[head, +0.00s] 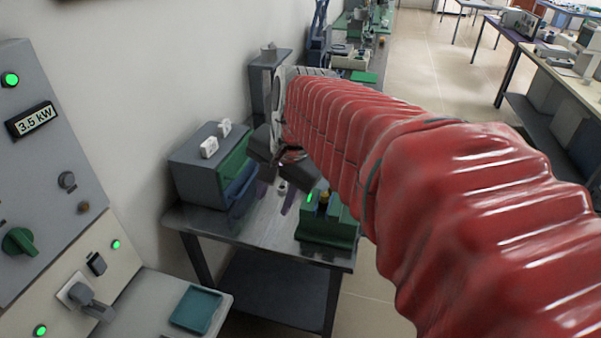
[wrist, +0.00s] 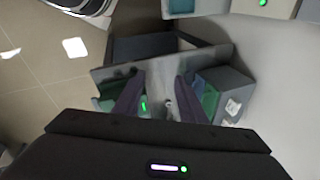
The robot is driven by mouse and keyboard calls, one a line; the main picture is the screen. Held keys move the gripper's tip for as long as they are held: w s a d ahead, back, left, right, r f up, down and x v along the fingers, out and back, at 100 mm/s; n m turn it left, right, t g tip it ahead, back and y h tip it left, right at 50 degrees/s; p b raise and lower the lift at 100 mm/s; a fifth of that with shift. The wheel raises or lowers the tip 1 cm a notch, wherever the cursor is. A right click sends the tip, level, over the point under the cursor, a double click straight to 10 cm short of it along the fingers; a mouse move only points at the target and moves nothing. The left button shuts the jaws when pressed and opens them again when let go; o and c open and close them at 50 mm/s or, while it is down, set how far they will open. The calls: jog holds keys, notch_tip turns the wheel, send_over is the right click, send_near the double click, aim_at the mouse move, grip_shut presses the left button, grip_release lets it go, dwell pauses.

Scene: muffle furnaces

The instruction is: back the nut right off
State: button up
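My gripper (head: 277,188) points down over a steel bench, and its two dark fingers are spread apart. In the wrist view the gripper (wrist: 160,82) is open, with bench top showing between the fingers. A small pale metal piece (wrist: 168,103) shows between the fingers, nearer the right one; it also shows in the head view (head: 283,187). It may be the nut on its stud, but it is too small to tell, and I cannot tell its height relative to the fingertips. Neither finger visibly touches it.
A green block (head: 327,226) with a green light and a brass-coloured top stands at the bench's front right. A grey-and-green box (head: 205,170) with white switches stands at the left by the wall. The bench (head: 240,228) has bare room at its front. A control panel (head: 45,150) is nearer left.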

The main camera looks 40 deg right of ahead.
jog(key=w+d+m, duration=0.3)
jog(key=d+m, duration=0.5)
jog(key=d, duration=0.3)
jog(key=m+y, duration=0.2)
jog(key=m, duration=0.7)
send_over(325, 194)
jog(key=s+d, duration=0.3)
jog(key=s, duration=0.2)
notch_tip(325, 194, down, 3)
jog(key=shift+s+d+r, duration=0.1)
jog(key=shift+s+r, duration=0.05)
jog(key=x, duration=1.4)
jog(key=shift+r, duration=0.1)
jog(key=shift+c, duration=0.5)
